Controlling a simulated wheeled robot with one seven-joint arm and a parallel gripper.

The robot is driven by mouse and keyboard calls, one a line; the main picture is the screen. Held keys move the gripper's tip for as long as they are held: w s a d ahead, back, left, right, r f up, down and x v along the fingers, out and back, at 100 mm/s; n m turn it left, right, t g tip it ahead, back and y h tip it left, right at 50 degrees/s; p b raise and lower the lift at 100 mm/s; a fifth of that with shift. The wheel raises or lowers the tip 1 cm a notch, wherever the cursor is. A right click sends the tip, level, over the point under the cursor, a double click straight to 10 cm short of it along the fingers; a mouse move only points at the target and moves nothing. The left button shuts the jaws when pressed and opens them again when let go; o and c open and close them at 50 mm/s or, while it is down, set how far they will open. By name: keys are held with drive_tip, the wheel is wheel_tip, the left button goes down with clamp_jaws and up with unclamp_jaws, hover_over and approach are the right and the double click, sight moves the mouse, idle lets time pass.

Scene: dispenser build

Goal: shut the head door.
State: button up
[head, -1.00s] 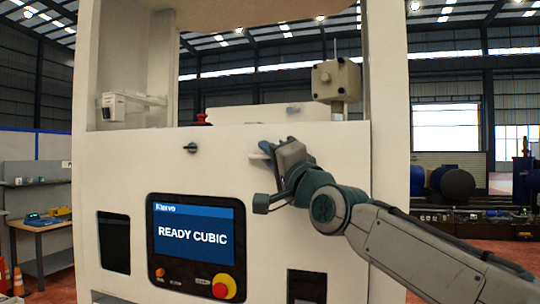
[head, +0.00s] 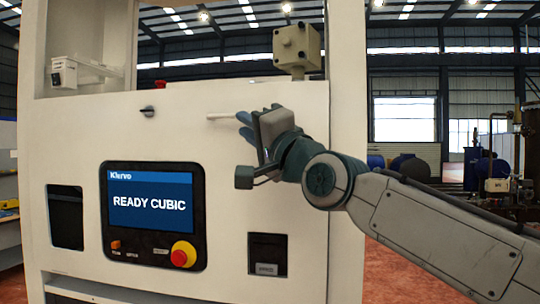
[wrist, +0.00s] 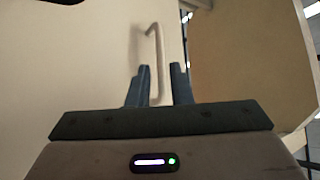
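A pale front panel (head: 205,145), which I take as the head door, spans the upper front of the dispenser, above and around a screen. A thin pale bar handle (head: 221,117) sticks out near its upper right; it also shows as a bent bar (wrist: 152,45) in the wrist view. My gripper (head: 243,124) is at the handle's right end. In the wrist view its blue fingers (wrist: 162,86) stand apart, with the bar between them and a gap beside the right finger. The frames do not clearly show whether the panel is flush or ajar.
A screen reading "READY CUBIC" (head: 152,203) and a red-and-yellow stop button (head: 183,254) sit below. A dark knob (head: 148,111) is at upper left. A beige box (head: 297,47) stands above the panel. A tan surface (wrist: 238,65) lies right of the fingers.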

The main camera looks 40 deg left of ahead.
drive_tip(key=b+v, duration=0.4)
drive_tip(key=v, duration=0.2)
drive_tip(key=shift+s+d+b, duration=0.2)
drive_tip(key=shift+d+b, duration=0.05)
drive_tip(key=shift+b, duration=0.1)
idle(0.5)
